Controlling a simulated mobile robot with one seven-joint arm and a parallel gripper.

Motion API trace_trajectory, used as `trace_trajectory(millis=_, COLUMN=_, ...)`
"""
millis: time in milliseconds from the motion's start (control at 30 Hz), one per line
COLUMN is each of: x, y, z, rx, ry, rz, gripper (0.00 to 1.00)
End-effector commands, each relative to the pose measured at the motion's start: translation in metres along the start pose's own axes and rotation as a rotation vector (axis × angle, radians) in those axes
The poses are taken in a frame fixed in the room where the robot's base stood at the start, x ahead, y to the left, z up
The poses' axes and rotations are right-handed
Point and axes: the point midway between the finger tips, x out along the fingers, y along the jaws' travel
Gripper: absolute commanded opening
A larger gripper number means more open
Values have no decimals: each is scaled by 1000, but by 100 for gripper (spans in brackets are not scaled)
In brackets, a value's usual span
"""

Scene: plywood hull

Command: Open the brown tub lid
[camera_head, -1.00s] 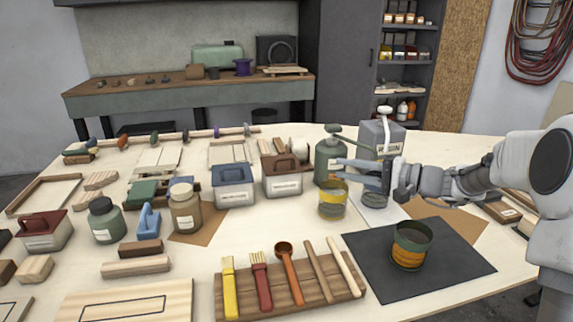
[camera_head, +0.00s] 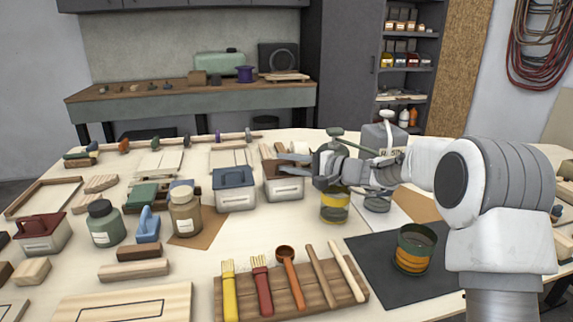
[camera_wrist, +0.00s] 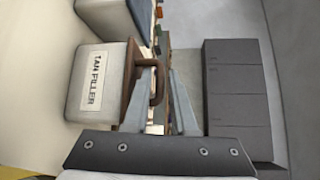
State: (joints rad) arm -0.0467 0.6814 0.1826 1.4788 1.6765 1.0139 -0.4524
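The brown-lidded tub (camera_head: 284,188) stands upright in the middle of the table, with a pale body and a label. In the wrist view its brown lid (camera_wrist: 128,82) appears sideways, with the loop handle (camera_wrist: 157,82) jutting to the right, and its label reads "TAN FILLER" (camera_wrist: 90,80). The lid sits on the tub. My gripper (camera_head: 288,163) is at the tub's lid, coming from the right. In the wrist view my gripper (camera_wrist: 158,100) has its fingers apart, and the handle shows between them. I cannot tell whether a finger touches it.
A blue-lidded tub (camera_head: 235,192) stands close on the left. A tool board (camera_head: 325,292) lies in front. Bare tabletop lies in front of the tub.

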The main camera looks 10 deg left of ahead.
Motion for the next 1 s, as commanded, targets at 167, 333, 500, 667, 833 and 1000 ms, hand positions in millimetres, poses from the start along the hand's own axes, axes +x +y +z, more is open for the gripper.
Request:
trace_trajectory(millis=167, x=3, y=0, z=0, rx=1, ry=1, rz=1, gripper=25)
trace_trajectory(millis=333, x=3, y=0, z=0, rx=1, ry=1, rz=1, gripper=21)
trace_trajectory(millis=500, x=3, y=0, z=0, rx=1, ry=1, rz=1, gripper=0)
trace_trajectory(millis=667, x=3, y=0, z=0, rx=1, ry=1, rz=1, gripper=0)
trace_trajectory(millis=833, x=3, y=0, z=0, rx=1, ry=1, rz=1, gripper=0)
trace_trajectory(millis=1000, x=3, y=0, z=0, rx=1, ry=1, rz=1, gripper=0)
